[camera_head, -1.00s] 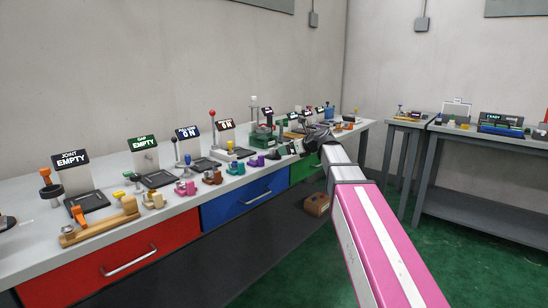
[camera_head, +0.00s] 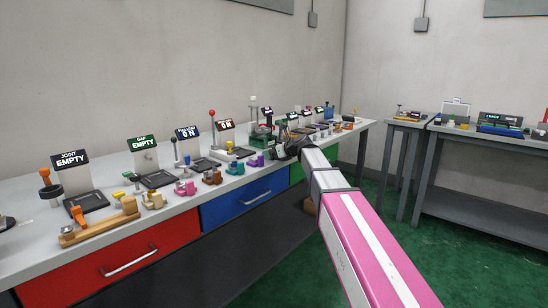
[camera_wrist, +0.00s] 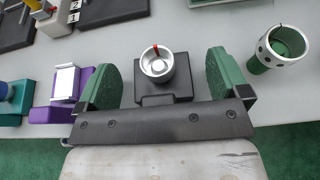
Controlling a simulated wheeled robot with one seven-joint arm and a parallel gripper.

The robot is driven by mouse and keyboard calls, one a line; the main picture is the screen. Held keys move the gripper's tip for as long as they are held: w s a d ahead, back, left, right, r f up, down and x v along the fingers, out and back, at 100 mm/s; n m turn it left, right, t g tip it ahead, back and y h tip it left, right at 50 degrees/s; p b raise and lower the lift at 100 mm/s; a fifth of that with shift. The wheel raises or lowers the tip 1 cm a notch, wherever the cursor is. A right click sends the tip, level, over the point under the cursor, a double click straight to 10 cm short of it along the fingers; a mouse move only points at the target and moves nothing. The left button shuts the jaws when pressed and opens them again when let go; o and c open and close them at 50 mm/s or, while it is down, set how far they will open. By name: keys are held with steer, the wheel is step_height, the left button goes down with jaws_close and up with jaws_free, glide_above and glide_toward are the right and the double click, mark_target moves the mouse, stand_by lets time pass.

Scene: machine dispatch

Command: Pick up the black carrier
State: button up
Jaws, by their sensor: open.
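The black carrier (camera_wrist: 163,92) is in the wrist view, near the middle, on the grey bench top. It has a dark block-like base, and a silver round cup with a red mark sits on it. My gripper (camera_wrist: 164,76) is open, with one green-padded finger on each side of the carrier. A gap shows between the carrier and each finger; I cannot tell the height of the fingers over the bench. In the head view my gripper (camera_head: 282,149) is at the front edge of the bench, and I cannot make out the carrier there.
In the wrist view a purple carrier (camera_wrist: 84,84) stands left of my gripper. A green and silver ring-shaped part (camera_wrist: 283,45) stands to the right. Black trays (camera_wrist: 108,9) lie behind. In the head view the bench (camera_head: 22,258) holds several stations with signs; side tables (camera_head: 490,138) stand at right.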

steer(key=c, duration=1.1)
steer(key=shift+o, duration=0.2)
